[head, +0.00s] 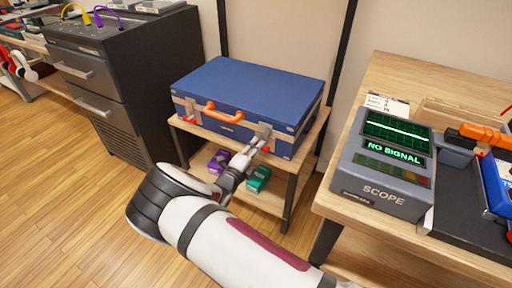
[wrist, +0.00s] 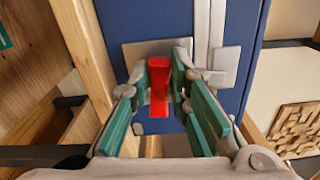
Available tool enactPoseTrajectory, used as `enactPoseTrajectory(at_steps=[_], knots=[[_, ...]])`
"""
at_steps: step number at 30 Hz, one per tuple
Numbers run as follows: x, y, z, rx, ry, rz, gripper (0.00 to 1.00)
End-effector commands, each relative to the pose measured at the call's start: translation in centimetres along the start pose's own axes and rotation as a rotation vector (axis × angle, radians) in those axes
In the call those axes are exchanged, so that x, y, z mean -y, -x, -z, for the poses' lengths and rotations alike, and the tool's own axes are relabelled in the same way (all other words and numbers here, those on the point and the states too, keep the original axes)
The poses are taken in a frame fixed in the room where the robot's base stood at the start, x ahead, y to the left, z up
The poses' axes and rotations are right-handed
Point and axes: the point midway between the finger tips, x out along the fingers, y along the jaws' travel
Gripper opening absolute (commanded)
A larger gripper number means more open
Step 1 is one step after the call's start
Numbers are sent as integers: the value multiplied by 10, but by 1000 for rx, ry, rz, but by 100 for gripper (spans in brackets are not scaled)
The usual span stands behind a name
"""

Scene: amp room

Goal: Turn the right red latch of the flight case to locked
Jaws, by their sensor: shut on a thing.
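The blue flight case (head: 250,88) lies closed on a wooden shelf stand, with an orange handle (head: 222,112) on its front. The left red latch (head: 190,119) shows at the front left. My gripper (head: 256,141) is at the front right of the case. In the wrist view the right red latch (wrist: 158,88) stands lengthwise up the picture on a metal plate (wrist: 140,52), between the green-padded fingers of my gripper (wrist: 160,72), which is shut on it. In the head view the gripper hides most of this latch.
The wooden stand (head: 299,158) has a lower shelf with a purple box (head: 219,160) and a green box (head: 259,179). A workbench with a grey scope (head: 385,165) is close on the right. A dark drawer cabinet (head: 110,90) stands left. Open floor lies at the front left.

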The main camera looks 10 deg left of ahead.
Motion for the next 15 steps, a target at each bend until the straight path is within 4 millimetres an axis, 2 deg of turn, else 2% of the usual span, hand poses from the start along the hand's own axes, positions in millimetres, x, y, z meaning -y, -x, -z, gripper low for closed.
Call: enactPoseTrajectory(at_steps=[6,15], knots=[[-5,2,-1,4,89,-9,0],[-6,2,0,3,130,-10,0]])
